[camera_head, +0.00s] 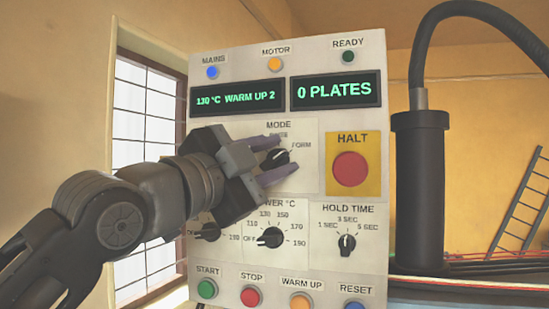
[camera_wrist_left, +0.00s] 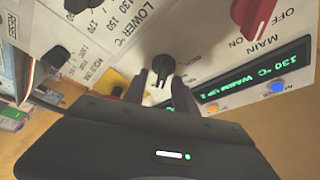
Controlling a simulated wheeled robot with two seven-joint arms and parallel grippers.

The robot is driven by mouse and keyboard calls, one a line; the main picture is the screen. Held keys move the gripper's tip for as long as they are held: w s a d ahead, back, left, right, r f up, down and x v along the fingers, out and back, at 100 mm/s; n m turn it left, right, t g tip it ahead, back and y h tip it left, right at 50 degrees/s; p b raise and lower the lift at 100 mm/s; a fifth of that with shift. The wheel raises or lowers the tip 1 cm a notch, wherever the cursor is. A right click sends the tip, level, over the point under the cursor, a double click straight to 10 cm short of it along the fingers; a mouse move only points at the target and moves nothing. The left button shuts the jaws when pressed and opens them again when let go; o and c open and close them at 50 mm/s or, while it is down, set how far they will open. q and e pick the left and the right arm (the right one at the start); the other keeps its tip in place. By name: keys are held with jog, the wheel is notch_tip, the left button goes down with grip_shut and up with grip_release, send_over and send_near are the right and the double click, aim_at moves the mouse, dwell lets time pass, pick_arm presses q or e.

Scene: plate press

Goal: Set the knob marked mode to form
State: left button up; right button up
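The mode knob (camera_head: 276,158) is black and round, on the upper middle of the white panel (camera_head: 225,60). The form label (camera_head: 301,145) is at its upper right; another label above it is partly covered. My left gripper (camera_head: 272,160) is at the knob, one finger above and one below. In the left wrist view the knob (camera_wrist_left: 163,66) stands between and just beyond the fingertips (camera_wrist_left: 160,82), with gaps at both sides, so the gripper is open. I cannot tell for sure where the knob points. My right gripper is not in view.
A red halt button (camera_head: 350,168) is close right of the mode knob. The lower temperature knob (camera_head: 270,237) and hold time knob (camera_head: 347,243) are below. Several push buttons line the bottom. The display (camera_head: 237,97) reads 130 °C, warm up 2. My left arm hides the panel's left side.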

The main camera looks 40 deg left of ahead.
pick_arm(q)
jog(key=b+v, duration=0.2)
jog(key=v, duration=0.5)
jog(key=shift+s, duration=0.35)
